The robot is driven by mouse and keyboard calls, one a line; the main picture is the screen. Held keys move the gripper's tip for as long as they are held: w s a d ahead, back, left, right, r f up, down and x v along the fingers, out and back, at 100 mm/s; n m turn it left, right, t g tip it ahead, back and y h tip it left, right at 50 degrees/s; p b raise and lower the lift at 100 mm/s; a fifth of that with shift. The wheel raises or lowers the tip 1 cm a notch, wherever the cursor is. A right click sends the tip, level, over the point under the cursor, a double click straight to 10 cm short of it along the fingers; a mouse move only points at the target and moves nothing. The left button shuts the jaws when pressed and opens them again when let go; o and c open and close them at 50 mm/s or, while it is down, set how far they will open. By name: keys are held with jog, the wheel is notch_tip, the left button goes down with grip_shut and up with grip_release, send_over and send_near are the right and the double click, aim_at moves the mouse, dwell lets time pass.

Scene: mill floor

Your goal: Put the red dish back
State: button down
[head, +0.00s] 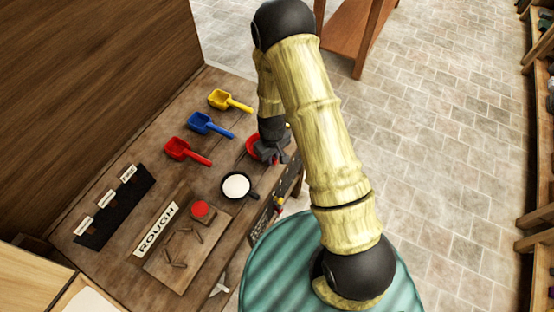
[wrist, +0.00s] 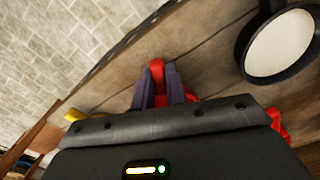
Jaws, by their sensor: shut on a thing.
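The red dish (head: 252,146) is at the right edge of the wooden table, mostly hidden behind my gripper in the head view. My gripper (head: 272,158) is shut on it. In the wrist view a red part of the dish (wrist: 157,66) stands between the two dark fingers (wrist: 157,88). More red shows behind the fingers, largely covered by the gripper body. I cannot tell whether the dish touches the table.
A black pan with white contents (head: 237,186) lies close by, also in the wrist view (wrist: 280,43). Yellow (head: 228,100), blue (head: 210,125) and red (head: 187,151) scoops lie to the left.

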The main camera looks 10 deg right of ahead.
jog(key=shift+d+f+b, duration=0.1)
jog(key=shift+f+b, duration=0.2)
jog(key=shift+f, duration=0.55)
jog(key=c, duration=1.3)
grip_release()
jog(key=shift+c, duration=0.2)
notch_tip(320, 180, up, 18)
jog(key=b, duration=0.1)
jog(key=shift+f+b, duration=0.25)
jog(key=shift+b, duration=0.1)
jog(key=shift+s+d, duration=0.1)
